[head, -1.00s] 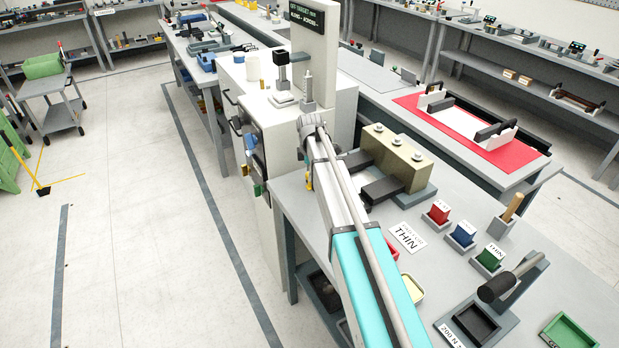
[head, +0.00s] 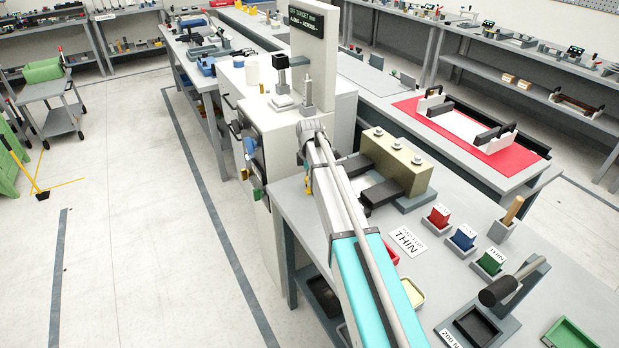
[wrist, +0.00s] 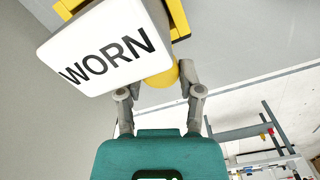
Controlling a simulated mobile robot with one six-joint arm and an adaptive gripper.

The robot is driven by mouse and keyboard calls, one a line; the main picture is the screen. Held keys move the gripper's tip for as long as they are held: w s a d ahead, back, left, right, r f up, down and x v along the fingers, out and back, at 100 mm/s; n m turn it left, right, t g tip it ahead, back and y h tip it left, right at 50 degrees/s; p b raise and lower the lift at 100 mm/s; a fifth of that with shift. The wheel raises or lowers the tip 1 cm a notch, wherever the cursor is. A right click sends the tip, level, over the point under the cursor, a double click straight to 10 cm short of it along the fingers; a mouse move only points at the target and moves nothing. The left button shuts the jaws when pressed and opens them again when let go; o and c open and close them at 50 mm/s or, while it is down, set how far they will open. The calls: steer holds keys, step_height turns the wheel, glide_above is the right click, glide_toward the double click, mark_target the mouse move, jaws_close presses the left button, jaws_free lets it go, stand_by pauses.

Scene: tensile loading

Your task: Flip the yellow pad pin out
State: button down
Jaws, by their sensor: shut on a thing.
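In the wrist view a yellow cylindrical pin (wrist: 163,76) sits between the fingers of my gripper (wrist: 160,88), which is shut on it. A white block marked "WORN" (wrist: 105,48) is right beside the pin and hides much of the left finger's tip. A yellow bracket (wrist: 178,18) shows behind the block at the top. In the head view my arm reaches to the side of the white testing machine (head: 325,60). My fingers and the pin are too small and covered to make out there.
The grey bench (head: 390,290) on the right holds a beige block with knobs (head: 395,165), a "THIN" card (head: 408,240) and red (head: 438,214), blue (head: 464,237) and green (head: 490,262) pads in holders. The floor left of the machine is clear.

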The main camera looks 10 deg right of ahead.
steer(key=shift+s+a, duration=0.25)
steer(key=shift+a, duration=0.5)
steer(key=shift+s+a, duration=0.25)
steer(key=shift+a, duration=0.5)
steer(key=c, duration=0.5)
jaws_free()
steer(key=shift+a, duration=0.1)
steer(key=shift+c, duration=0.2)
